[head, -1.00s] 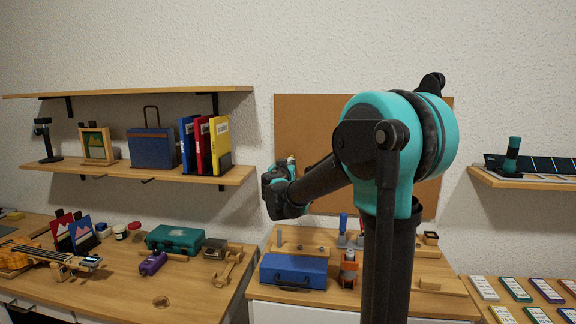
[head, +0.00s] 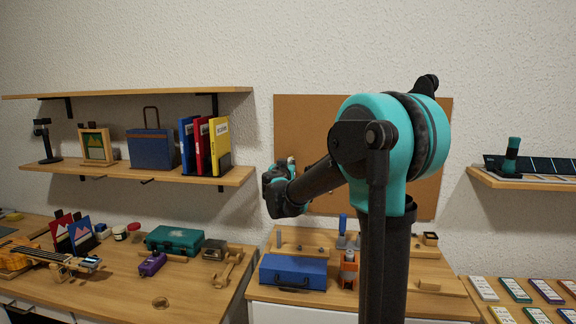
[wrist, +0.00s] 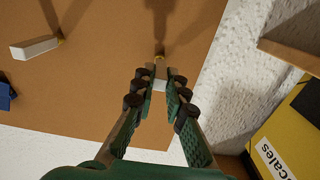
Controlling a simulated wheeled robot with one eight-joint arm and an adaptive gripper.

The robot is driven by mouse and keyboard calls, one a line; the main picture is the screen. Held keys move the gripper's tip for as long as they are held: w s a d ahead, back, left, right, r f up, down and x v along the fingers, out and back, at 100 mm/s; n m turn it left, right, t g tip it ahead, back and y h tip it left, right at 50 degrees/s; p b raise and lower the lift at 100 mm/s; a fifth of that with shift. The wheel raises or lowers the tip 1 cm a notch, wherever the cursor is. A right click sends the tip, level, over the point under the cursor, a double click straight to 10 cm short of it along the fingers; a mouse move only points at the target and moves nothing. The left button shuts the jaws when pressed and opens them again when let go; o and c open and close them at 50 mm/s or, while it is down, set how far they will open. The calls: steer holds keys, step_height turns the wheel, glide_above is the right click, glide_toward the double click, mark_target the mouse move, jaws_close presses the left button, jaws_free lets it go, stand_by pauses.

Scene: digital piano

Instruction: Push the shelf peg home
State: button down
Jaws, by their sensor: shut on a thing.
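In the wrist view my gripper (wrist: 160,88) reaches toward the brown board, its two dark green fingers close together. A short pale peg (wrist: 160,71) is held between the fingertips. Its far end meets a small brass-coloured fitting at the board; how deep it sits cannot be told. A second pale peg (wrist: 36,47) stands out from the board at the left, clear of my fingers. In the head view my wrist and arm hide most of the gripper and the held peg.
The brown board (head: 395,110) hangs on the white wall. A wooden shelf (head: 100,172) with a yellow binder (head: 219,146) at its end is just left of my wrist. A blue toolbox (head: 293,271) stands on the bench below. The wall above the board is clear.

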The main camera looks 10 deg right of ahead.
steer(key=shift+w+d, duration=0.2)
steer(key=shift+w, duration=0.3)
steer(key=c, duration=1.5)
jaws_free()
steer(key=shift+o, duration=0.2)
steer(key=shift+s, duration=0.1)
steer(key=shift+v, duration=2.4)
